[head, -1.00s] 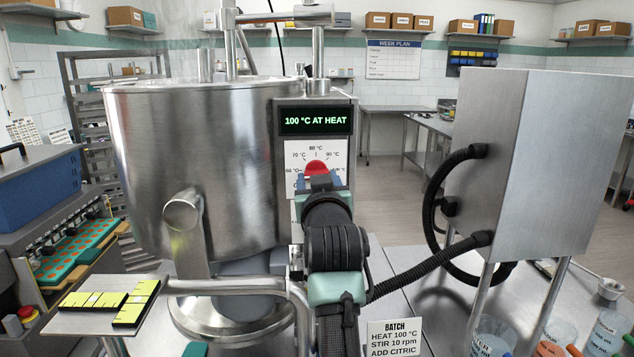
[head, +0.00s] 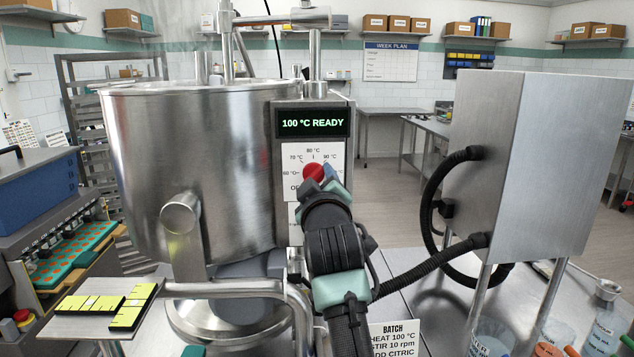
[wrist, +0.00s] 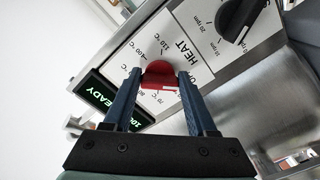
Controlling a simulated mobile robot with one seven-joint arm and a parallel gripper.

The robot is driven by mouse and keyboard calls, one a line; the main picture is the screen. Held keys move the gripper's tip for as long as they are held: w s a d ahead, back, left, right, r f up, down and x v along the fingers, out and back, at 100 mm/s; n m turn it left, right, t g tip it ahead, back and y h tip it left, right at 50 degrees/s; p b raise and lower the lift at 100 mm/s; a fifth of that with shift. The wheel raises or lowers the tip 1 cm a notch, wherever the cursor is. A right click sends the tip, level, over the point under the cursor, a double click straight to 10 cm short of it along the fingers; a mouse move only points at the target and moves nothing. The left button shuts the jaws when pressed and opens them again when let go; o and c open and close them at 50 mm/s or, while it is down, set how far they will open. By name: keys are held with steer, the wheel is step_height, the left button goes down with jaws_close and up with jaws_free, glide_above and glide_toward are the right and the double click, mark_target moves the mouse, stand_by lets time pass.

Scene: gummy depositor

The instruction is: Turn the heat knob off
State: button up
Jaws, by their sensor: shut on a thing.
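The display (head: 312,123) above reads "100 °C READY". My gripper (head: 326,180) reaches the knob from below right, tilted. In the wrist view my gripper (wrist: 160,76) has one blue finger on each side of the red knob (wrist: 158,74) and is shut on it. My fingers partly hide the dial marks, and I cannot tell the knob's exact setting.
A black rpm knob (wrist: 239,17) is beside the heat dial in the wrist view. A steel cabinet (head: 545,160) with black hoses stands at right. A batch card (head: 394,338) stands near my arm. A bent steel pipe (head: 235,288) runs below the kettle.

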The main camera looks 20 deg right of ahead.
stand_by(0.5)
steer(key=o, duration=1.4)
steer(key=shift+c, duration=0.2)
steer(key=shift+s, duration=0.1)
steer(key=b+v, duration=0.3)
steer(key=v, duration=0.9)
steer(key=shift+s, duration=0.4)
steer(key=shift+a, duration=0.15)
steer(key=s+a+r+m+t+y, duration=0.5)
steer(key=s+a+r+t, duration=0.4)
steer(key=s+a+r, duration=0.9)
steer(key=shift+r+m+t+p, duration=0.3)
steer(key=shift+r+t+p, duration=0.1)
steer(key=shift+r, duration=0.55)
